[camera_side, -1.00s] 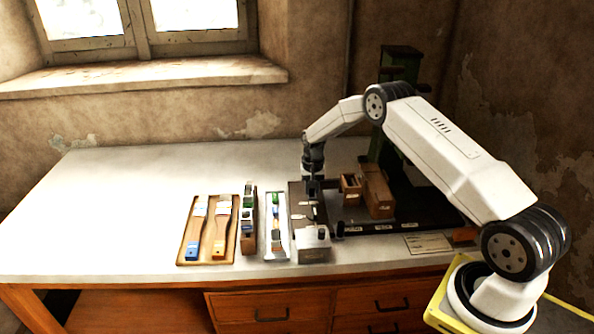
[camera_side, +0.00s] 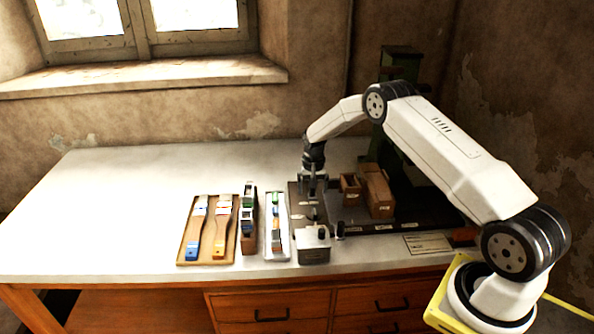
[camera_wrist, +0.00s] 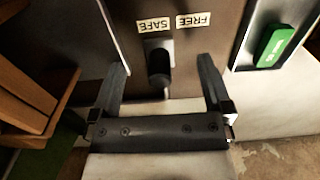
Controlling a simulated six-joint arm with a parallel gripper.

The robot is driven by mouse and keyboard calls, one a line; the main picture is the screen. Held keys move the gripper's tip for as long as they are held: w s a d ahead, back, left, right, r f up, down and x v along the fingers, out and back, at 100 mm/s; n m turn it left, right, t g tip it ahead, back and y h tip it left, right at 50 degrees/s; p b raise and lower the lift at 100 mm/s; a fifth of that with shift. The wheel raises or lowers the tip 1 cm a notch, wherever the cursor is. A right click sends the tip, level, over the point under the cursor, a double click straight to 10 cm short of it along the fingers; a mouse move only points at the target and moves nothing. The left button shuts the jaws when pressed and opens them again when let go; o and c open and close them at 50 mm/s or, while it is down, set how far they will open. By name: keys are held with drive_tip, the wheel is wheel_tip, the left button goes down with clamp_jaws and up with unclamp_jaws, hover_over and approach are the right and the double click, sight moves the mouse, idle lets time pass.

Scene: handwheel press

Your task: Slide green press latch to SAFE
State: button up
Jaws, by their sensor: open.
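The press latch shows in the wrist view as a black knob (camera_wrist: 158,66) on a grey slot plate. It stands below the SAFE label (camera_wrist: 155,25), with the FREE label (camera_wrist: 193,19) off to its right. My gripper (camera_wrist: 161,72) is open and empty, with one finger on each side of the knob in the picture and a gap to both. In the side view my gripper (camera_side: 313,188) points down over the dark plate left of the wooden boxes. The latch is too small to make out there. The green press (camera_side: 398,120) stands behind my arm, partly hidden.
A white tray (camera_side: 287,250) with coloured blocks lies left of the plate. A green block (camera_wrist: 275,45) shows in the wrist view. Wooden boxes (camera_side: 378,192) stand close to the gripper's right. A grey box (camera_side: 313,245) sits in front. The left tabletop (camera_side: 110,215) is clear.

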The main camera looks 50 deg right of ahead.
drive_tip(key=shift+r, duration=3.9)
drive_tip(key=shift+a, duration=0.1)
